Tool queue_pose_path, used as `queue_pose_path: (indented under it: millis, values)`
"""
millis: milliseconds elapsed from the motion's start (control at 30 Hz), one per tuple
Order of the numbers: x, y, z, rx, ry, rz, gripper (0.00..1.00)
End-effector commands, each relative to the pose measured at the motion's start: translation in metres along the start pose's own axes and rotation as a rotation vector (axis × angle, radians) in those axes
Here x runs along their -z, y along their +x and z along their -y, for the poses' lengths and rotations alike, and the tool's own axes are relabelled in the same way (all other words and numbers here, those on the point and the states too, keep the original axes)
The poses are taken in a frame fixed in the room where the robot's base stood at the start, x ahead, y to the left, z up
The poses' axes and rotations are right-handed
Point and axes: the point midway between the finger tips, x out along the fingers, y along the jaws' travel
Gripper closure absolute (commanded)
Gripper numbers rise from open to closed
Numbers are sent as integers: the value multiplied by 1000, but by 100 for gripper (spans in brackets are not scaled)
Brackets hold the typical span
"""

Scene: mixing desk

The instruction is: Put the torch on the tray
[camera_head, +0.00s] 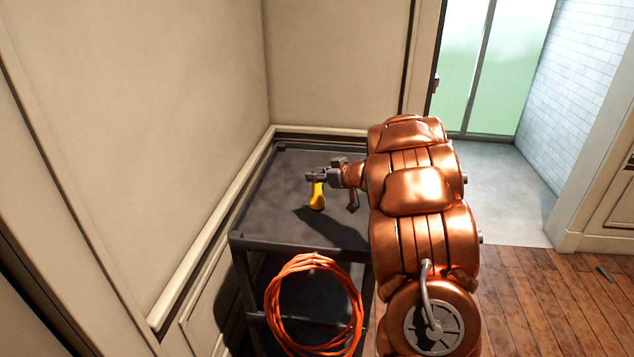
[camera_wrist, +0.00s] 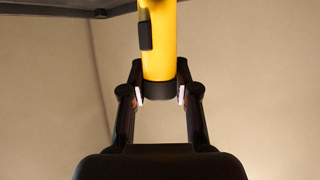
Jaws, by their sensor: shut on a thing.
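The torch (camera_head: 317,198) is yellow with a black end, and it hangs upright below my gripper (camera_head: 318,176) over the dark top of a cart (camera_head: 290,170). In the wrist view my gripper (camera_wrist: 161,95) is shut on the black end of the torch (camera_wrist: 158,45), with a finger on each side. A black switch shows on the yellow body. I cannot tell whether the torch touches the cart top. No separate tray can be made out; my arm hides the right part of the cart.
The cart stands in a corner against beige walls with a raised trim. A coil of orange cable (camera_head: 273,300) hangs at its front. The cart top around the torch looks bare. Wooden floor (camera_head: 540,290) and a doorway lie to the right.

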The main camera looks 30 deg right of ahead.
Motion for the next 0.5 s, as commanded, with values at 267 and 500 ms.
queue_pose_path:
  millis: [267,500]
  values:
    - [-10,13,-4,1,3,1,100]
    - [-30,20,-5,-1,2,0,100]
